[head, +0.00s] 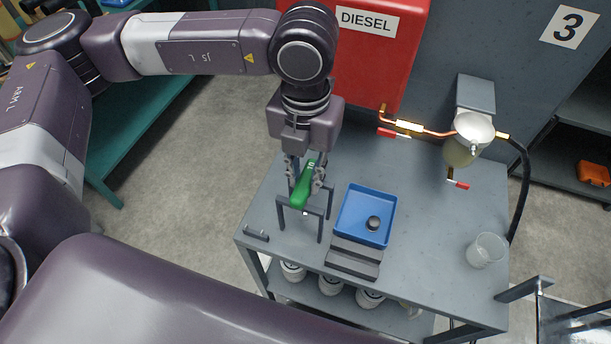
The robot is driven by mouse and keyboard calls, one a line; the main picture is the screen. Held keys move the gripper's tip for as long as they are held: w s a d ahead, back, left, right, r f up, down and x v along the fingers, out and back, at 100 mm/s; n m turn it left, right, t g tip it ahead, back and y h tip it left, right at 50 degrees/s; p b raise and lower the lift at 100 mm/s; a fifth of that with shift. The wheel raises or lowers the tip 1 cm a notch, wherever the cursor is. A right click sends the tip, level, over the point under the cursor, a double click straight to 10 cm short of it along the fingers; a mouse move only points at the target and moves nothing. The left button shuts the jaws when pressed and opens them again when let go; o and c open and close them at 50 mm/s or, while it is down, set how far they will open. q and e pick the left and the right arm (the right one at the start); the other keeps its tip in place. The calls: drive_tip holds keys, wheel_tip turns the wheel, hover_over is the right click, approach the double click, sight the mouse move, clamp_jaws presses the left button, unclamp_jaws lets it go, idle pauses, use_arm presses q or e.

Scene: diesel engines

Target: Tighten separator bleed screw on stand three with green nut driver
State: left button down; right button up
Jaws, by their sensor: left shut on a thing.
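My left gripper (304,180) points down over the left part of the bench and is shut on the green nut driver (302,192). The driver's green handle shows between the fingers, at a small dark rack (318,210) on legs. I cannot tell whether the driver's shaft is still in the rack. The separator (464,150), a pale bowl with a whitish top, is mounted on the wall panel at the back right, under the sign 3 (570,26). The bleed screw is too small to make out for certain. My right gripper is not in view.
A blue tray (350,213) holding a dark round cap (374,223) lies mid-bench, behind a grey stepped block (352,262). A glass beaker (486,250) stands at the right. Copper pipe (437,132) and red-handled valves flank the separator. A red DIESEL tank (375,65) hangs behind my gripper.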

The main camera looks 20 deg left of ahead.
sight(305, 179)
use_arm(q)
wheel_tip(305, 179, up, 15)
drive_tip(key=p, duration=0.6)
drive_tip(key=shift+f, duration=0.15)
idle(1.4)
